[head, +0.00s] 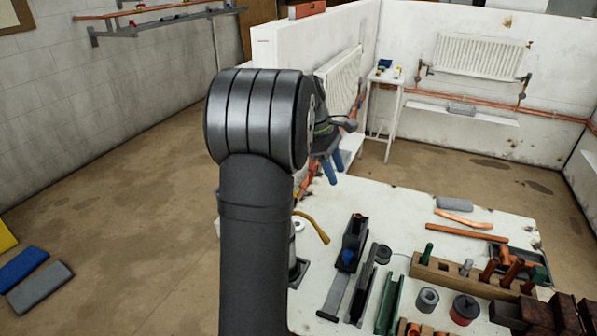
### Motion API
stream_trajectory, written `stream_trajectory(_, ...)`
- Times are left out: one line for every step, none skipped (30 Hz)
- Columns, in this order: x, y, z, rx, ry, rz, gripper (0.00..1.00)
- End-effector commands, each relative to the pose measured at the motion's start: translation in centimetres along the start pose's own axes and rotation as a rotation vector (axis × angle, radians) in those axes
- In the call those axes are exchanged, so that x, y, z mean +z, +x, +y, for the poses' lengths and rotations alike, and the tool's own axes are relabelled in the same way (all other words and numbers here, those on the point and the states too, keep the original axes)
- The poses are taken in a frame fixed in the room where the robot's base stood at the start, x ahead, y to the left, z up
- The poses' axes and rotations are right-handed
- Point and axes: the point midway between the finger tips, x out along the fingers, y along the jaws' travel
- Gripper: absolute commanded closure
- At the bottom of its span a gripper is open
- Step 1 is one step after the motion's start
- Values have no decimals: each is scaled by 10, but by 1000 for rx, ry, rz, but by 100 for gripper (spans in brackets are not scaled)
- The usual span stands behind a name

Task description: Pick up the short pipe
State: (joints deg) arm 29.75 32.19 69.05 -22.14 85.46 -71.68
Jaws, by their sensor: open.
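A short straight copper pipe (467,232) lies flat on the white worktable (395,205), toward its back right. A flatter, slightly bent copper-coloured piece (463,218) lies just behind it. My gripper (333,168) is partly hidden behind my own dark arm. Its blue fingers point down, and it is open with nothing seen between them. In the picture it is above and left of the pipe, well apart from it, near the table's back left edge.
A wooden rack (450,278) with upright tools stands in front of the pipe. A grey block (455,203) lies behind it. Dark and green long tools (389,303) lie at the table's middle. White partition walls and a radiator (480,56) stand beyond. The table's back middle is clear.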

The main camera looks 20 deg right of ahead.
Motion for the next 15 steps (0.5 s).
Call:
stream_trajectory(0, 0, 0, 0, 0, 0, 55)
stream_trajectory(0, 0, 0, 0, 0, 0, 55)
stream_trajectory(0, 0, 0, 0, 0, 0, 55)
stream_trajectory(0, 0, 0, 0, 0, 0, 55)
stream_trajectory(0, 0, 0, 0, 0, 0, 55)
stream_trajectory(0, 0, 0, 0, 0, 0, 55)
stream_trajectory(0, 0, 0, 0, 0, 0, 55)
stream_trajectory(0, 0, 0, 0, 3, 0, 55)
stream_trajectory(1, 0, 0, -1, 13, 2, 55)
stream_trajectory(1, 0, 0, -1, 27, 4, 55)
stream_trajectory(2, 1, 0, -3, 50, 7, 55)
stream_trajectory(4, 1, 0, -5, 92, 13, 55)
stream_trajectory(5, 2, 1, -7, 133, 19, 55)
stream_trajectory(7, 2, 1, -11, 182, 27, 55)
stream_trajectory(10, 2, 1, -16, 259, 37, 55)
